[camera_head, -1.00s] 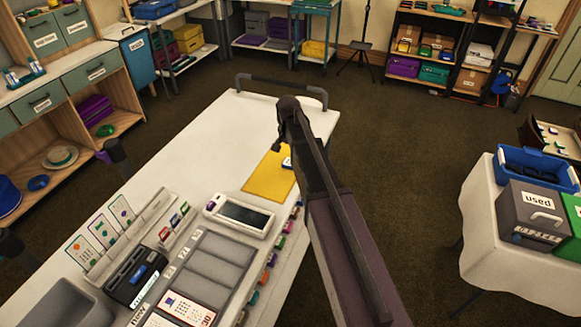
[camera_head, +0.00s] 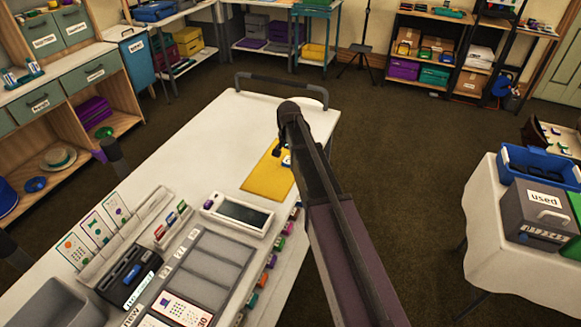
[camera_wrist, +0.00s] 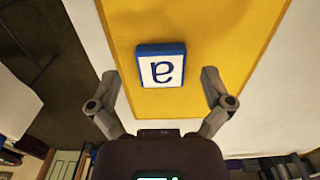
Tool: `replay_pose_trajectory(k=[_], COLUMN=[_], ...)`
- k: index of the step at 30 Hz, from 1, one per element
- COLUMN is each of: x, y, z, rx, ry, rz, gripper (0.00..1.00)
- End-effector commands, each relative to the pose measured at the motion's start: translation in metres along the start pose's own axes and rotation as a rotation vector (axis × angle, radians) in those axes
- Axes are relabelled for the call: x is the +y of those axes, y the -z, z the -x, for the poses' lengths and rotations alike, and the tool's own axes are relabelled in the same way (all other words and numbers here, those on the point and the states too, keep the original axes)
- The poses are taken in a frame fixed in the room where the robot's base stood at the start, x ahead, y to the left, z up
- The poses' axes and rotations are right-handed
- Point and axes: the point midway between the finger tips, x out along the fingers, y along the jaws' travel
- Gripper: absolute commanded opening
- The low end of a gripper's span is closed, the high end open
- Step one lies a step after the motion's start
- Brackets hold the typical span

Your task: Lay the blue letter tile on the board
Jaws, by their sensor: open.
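The blue letter tile (camera_wrist: 160,66) has a white face with a blue "a", seen upside down in the wrist view. It lies flat on a yellow sheet (camera_wrist: 215,25), near the sheet's edge. In the head view the tile (camera_head: 287,161) is partly hidden by my arm, on the yellow sheet (camera_head: 265,182) at the table's far end. My gripper (camera_wrist: 160,77) is open and empty, with one finger on each side of the tile and a gap on both sides. I cannot tell for sure whether the yellow sheet is the board.
The white table (camera_head: 190,140) has free room left of the yellow sheet. A device with a screen (camera_head: 239,214), a grey compartment tray (camera_head: 205,260) and a card rack (camera_head: 130,232) stand nearer. A side table at right holds a box marked "used" (camera_head: 540,215) and a blue bin (camera_head: 540,165).

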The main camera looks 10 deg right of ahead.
Motion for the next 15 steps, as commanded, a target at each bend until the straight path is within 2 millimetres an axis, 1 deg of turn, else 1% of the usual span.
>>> replay_pose_trajectory(k=[1,6,15], x=[0.0,-0.0001,-0.0002], y=[-0.0001,-0.0001,-0.0002], z=[-0.0077,-0.0152,-0.0161], rx=[0.0,0.0,0.0], ry=[0.0,0.0,0.0], rz=[0.0,0.0,0.0], gripper=[1.0,1.0,1.0])
